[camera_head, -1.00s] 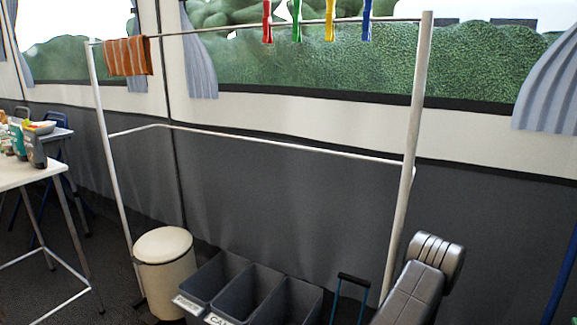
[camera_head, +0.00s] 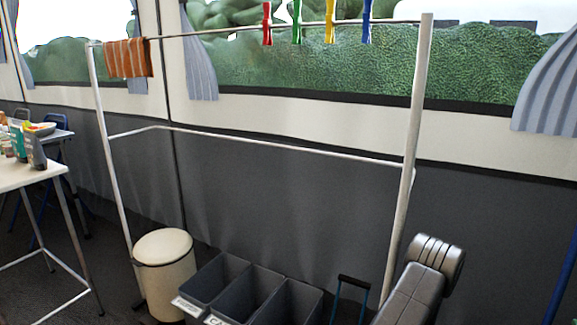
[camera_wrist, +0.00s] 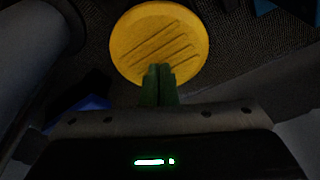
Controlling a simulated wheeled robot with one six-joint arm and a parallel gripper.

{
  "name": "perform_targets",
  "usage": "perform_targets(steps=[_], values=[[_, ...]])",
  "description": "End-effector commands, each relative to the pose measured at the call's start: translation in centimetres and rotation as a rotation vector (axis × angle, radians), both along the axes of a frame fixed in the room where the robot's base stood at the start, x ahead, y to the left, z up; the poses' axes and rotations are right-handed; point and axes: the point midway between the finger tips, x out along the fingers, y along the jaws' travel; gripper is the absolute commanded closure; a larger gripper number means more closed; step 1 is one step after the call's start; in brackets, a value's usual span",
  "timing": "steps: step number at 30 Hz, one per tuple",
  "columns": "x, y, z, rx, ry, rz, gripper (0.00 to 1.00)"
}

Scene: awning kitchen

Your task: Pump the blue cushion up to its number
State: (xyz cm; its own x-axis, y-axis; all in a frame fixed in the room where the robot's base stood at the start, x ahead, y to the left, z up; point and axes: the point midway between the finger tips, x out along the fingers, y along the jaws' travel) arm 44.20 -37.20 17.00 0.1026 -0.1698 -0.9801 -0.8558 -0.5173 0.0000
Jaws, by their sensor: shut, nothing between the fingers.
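In the wrist view, a round yellow disc (camera_wrist: 158,38) with slanted ridges lies in front of my gripper (camera_wrist: 159,72). It looks like a pump's pedal. The green fingertips are shut and empty, and overlap the disc's near edge in the picture. I cannot tell whether they touch it. A blue patch (camera_wrist: 93,102) shows at the left and another blue piece (camera_wrist: 265,6) at the top right. I cannot tell if either is the blue cushion. No number is readable. The head view shows part of my arm at the lower right, but not the gripper.
A white drying rail (camera_head: 408,170) holds a striped towel (camera_head: 127,57) and several coloured pegs. Below are a cream bin (camera_head: 165,275), grey open crates (camera_head: 250,290) and a black handle (camera_head: 354,281) on a blue frame. A table (camera_head: 30,172) with bottles stands at the left.

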Motion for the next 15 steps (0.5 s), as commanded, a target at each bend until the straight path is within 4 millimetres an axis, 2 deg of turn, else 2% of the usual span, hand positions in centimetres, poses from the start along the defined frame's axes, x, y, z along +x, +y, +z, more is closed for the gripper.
perform_targets(steps=[7,15], values=[[0.0,0.0,-0.1,0.0,0.0,0.0,1.0],[0.0,0.0,-1.3,0.0,0.0,0.001,1.0]])
